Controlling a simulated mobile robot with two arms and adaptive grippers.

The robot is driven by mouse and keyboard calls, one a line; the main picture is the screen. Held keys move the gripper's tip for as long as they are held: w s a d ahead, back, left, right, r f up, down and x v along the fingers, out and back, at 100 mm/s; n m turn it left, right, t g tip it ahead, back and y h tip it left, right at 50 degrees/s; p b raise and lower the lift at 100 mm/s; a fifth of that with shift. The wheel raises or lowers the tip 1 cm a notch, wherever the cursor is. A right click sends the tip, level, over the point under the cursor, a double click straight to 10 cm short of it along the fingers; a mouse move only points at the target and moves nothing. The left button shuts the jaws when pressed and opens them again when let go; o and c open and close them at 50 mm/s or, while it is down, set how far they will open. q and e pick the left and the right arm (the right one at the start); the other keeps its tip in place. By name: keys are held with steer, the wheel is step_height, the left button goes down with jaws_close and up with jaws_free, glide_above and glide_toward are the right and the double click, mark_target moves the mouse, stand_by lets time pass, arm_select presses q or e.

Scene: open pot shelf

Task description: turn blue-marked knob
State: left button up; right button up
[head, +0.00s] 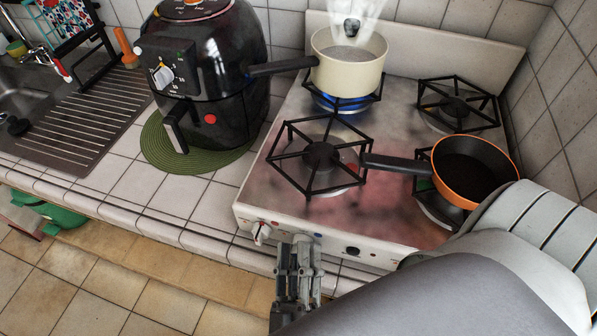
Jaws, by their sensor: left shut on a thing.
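The stove's front panel (381,258) carries a row of knobs with small coloured marks. A small blue mark (318,236) shows just right of my left gripper's tips. My left gripper (297,242) is at the panel by this mark, shut on the blue-marked knob, which its fingers hide. A blue flame (341,104) burns under the cream pot (350,72) on the back left burner. My right gripper is not in view.
An orange-rimmed pan (470,172) stands on the front right burner, its handle pointing left. The front left burner (320,157) is bare. A black air fryer (205,75) stands on a green mat (150,150). A grey arm link of mine covers the lower right.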

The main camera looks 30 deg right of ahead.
arm_select(q)
steer(key=shift+n+y+p, duration=0.95)
steer(key=shift+n+y, duration=0.15)
steer(key=shift+n, duration=1.3)
steer(key=o, duration=1)
